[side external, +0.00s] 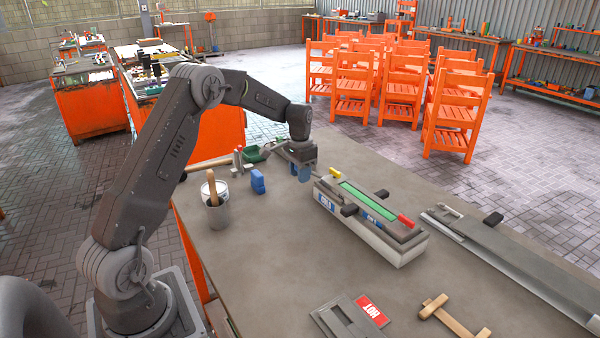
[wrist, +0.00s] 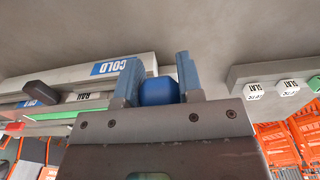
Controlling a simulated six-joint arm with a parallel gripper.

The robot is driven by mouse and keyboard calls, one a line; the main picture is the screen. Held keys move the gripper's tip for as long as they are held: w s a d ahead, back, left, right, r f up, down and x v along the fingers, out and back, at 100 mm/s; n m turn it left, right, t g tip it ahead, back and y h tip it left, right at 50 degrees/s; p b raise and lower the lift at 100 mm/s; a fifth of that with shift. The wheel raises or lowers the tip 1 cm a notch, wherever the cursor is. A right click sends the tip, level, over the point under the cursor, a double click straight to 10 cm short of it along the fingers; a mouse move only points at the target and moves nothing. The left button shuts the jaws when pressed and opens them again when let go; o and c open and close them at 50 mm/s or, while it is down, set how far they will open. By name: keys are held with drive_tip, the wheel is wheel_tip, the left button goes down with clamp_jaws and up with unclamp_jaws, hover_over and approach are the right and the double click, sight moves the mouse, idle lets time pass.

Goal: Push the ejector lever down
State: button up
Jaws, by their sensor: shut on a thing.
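I cannot tell which part is the ejector lever. The mold's blue COLD label (wrist: 111,68) shows left of my fingers in the wrist view.
A grey cup (side external: 218,212) with a wooden handle and another blue block (side external: 257,182) stand left of the mold. A long grey bed (side external: 510,250) lies to the right. A HOT plate (side external: 350,318) and a wooden piece (side external: 455,315) lie in front.

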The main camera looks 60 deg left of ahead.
sight(298, 199)
clamp_jaws()
drive_tip(key=shift+s+f+t, duration=0.35)
drive_tip(key=shift+f+t, duration=0.3)
drive_tip(key=shift+s+f+t, duration=0.35)
drive_tip(key=shift+f+t, duration=0.25)
drive_tip(key=shift+t, duration=0.05)
drive_tip(key=shift+s+f, duration=0.2)
drive_tip(key=shift+f, duration=1.45)
drive_tip(key=o, duration=0.9)
unclamp_jaws()
